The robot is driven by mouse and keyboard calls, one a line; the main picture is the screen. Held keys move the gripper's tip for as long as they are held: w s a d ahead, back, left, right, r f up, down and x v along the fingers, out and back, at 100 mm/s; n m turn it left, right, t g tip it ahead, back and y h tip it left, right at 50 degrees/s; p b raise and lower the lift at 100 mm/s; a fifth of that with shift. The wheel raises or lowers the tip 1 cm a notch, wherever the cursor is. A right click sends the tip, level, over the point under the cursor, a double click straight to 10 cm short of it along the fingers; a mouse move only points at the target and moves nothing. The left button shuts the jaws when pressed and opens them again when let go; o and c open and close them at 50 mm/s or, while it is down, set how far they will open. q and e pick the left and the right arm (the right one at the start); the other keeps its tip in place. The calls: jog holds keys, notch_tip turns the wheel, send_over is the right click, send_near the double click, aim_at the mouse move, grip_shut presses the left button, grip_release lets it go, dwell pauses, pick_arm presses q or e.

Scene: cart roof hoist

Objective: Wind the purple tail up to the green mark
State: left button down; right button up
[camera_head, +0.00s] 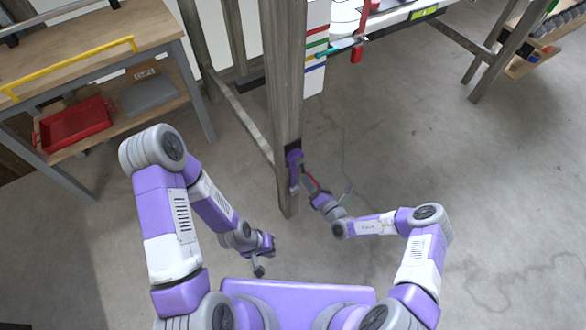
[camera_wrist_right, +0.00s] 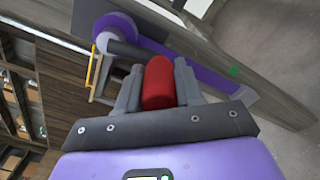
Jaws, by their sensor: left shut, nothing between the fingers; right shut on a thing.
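A winch with a purple drum (camera_wrist_right: 116,30) sits on the wooden post (camera_head: 284,95); it is also seen low on the post in the head view (camera_head: 294,158). The purple tail (camera_wrist_right: 205,77) runs from the drum along the post. My right gripper (camera_wrist_right: 159,82) is shut on the red crank handle (camera_wrist_right: 158,88). My left gripper (camera_head: 259,271) is shut and empty, low and left of the post.
A workbench (camera_head: 95,45) with a yellow rail and a shelf holding a red tray (camera_head: 76,125) stands at the left. The grey floor around the post is mostly clear.

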jog(key=shift+w+d+r, duration=0.3)
jog(key=shift+w+d, duration=0.05)
jog(key=shift+d, duration=0.1)
jog(key=shift+w+r, duration=0.1)
jog(key=shift+r, duration=0.1)
jog(key=shift+w+d+r+p, duration=0.45)
jog(key=shift+w+d+r, duration=0.25)
jog(key=shift+d+r, duration=0.3)
